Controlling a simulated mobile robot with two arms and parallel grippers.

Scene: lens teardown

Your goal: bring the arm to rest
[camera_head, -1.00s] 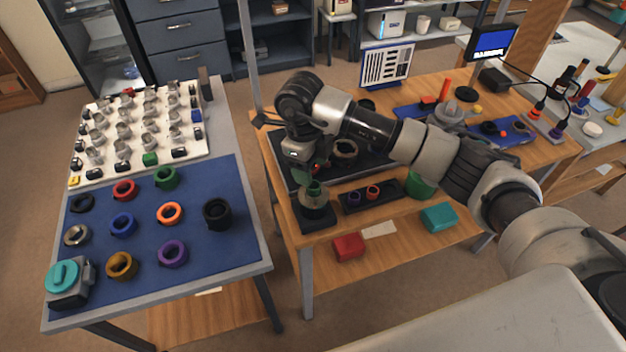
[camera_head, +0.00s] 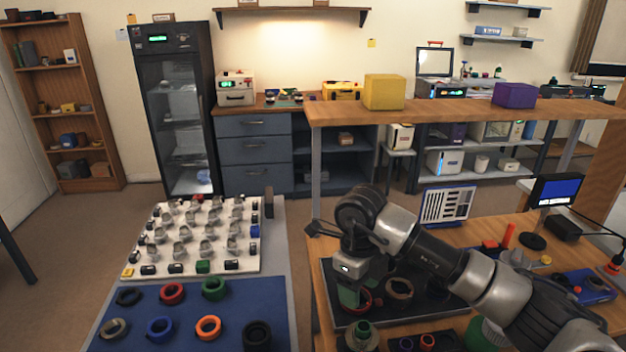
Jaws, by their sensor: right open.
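My right arm reaches in from the right over the wooden bench (camera_head: 462,232). My right gripper (camera_head: 352,294) points down above the left part of the dark tray (camera_head: 325,275). Its jaws are open and I see nothing held in them, though the fingertips are small and blend with green and red parts behind. A green-topped piece (camera_head: 361,330) stands just below, near the bottom edge of the view. A tan ring (camera_head: 399,288) lies in the tray to the right of the gripper. My left gripper is out of view.
On the left, a table carries a white board (camera_head: 160,226) of small metal parts and a blue mat (camera_head: 262,299) with several coloured rings. A raised wooden shelf (camera_head: 450,109) with a yellow box (camera_head: 384,91) stands behind my arm. A monitor (camera_head: 556,190) stands at the right.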

